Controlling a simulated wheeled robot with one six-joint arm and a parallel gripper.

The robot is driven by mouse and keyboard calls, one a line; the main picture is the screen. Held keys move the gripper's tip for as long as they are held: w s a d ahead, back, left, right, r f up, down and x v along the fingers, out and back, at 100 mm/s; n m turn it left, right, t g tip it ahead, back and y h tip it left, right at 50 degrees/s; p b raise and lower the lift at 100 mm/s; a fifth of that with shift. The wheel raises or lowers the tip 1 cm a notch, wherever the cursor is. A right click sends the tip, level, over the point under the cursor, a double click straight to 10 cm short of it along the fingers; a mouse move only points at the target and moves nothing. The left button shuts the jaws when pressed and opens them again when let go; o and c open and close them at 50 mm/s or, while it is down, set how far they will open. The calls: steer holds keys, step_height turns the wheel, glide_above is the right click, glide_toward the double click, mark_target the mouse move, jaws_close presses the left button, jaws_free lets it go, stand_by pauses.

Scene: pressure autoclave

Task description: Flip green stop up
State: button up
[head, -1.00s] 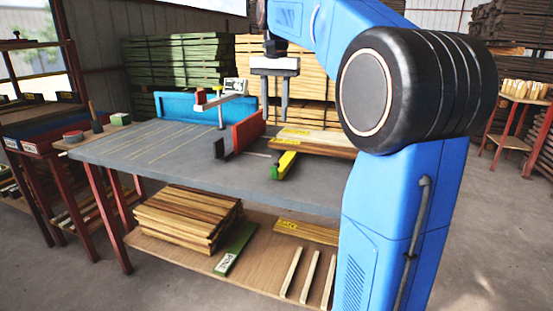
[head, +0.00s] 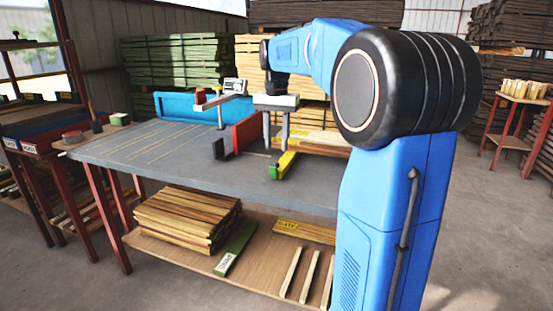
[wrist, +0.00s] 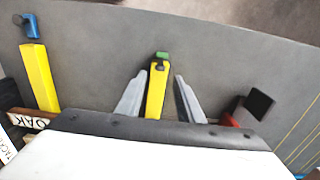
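The green stop (head: 274,172) is a small green piece at the near end of a yellow bar (head: 287,163) on the grey table. In the wrist view the green stop (wrist: 162,57) tops the yellow bar (wrist: 156,95), just beyond the fingertips. My gripper (head: 275,148) is over the bar, pointing down. In the wrist view my gripper (wrist: 161,75) is open, with one finger on each side of the bar and gaps visible. I cannot tell whether the fingertips are level with the bar or above it.
A red fence (head: 247,131) with a black plate stands left of my gripper. Planks (head: 318,140) lie to the right. The wrist view also shows another yellow bar (wrist: 39,80) with a blue piece (wrist: 31,26). The grey table (head: 150,160) is clear toward the left.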

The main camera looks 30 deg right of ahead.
mark_target(275, 170)
steer(key=shift+f, duration=3.05)
jaws_close()
